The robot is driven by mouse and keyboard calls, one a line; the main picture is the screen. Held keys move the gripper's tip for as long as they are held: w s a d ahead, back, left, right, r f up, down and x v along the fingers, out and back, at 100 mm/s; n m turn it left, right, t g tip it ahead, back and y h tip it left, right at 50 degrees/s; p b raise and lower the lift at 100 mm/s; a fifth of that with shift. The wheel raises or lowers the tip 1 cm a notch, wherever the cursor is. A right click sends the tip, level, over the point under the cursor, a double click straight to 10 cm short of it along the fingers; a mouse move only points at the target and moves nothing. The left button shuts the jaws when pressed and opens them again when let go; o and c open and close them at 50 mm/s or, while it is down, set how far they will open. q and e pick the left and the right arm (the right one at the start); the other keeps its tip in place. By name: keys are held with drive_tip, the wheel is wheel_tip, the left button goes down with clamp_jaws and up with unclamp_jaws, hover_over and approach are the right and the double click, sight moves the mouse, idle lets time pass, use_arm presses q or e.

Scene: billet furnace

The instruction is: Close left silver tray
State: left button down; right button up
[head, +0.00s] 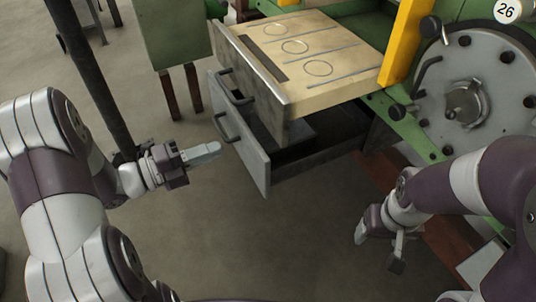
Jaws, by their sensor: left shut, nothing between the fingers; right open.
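A grey metal drawer-like tray (240,140) stands pulled out under the machine in the middle of the head view. Its front panel carries a dark handle (222,127), and its dark inside shows behind the panel. A second tray (247,70) with its own dark handle (240,92) is directly above it, also pulled out, with a light top. My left gripper (217,148) is shut and empty, just left of the lower front panel near its handle; I cannot tell whether it touches. My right gripper (378,250) is open and empty, low at the right, apart from both trays.
A grey round flange with bolts (466,95) and a yellow post (404,45) stand on the right. A green box on brown legs (172,35) is behind my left gripper. The floor in front of the trays is clear.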

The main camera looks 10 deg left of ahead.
sight(281, 126)
use_arm(q)
drive_tip(key=x, duration=1.4)
drive_tip(key=shift+s+d+r, duration=0.1)
drive_tip(key=shift+s+r, duration=0.1)
drive_tip(key=shift+r, duration=0.05)
use_arm(e)
drive_tip(key=shift+w, duration=0.1)
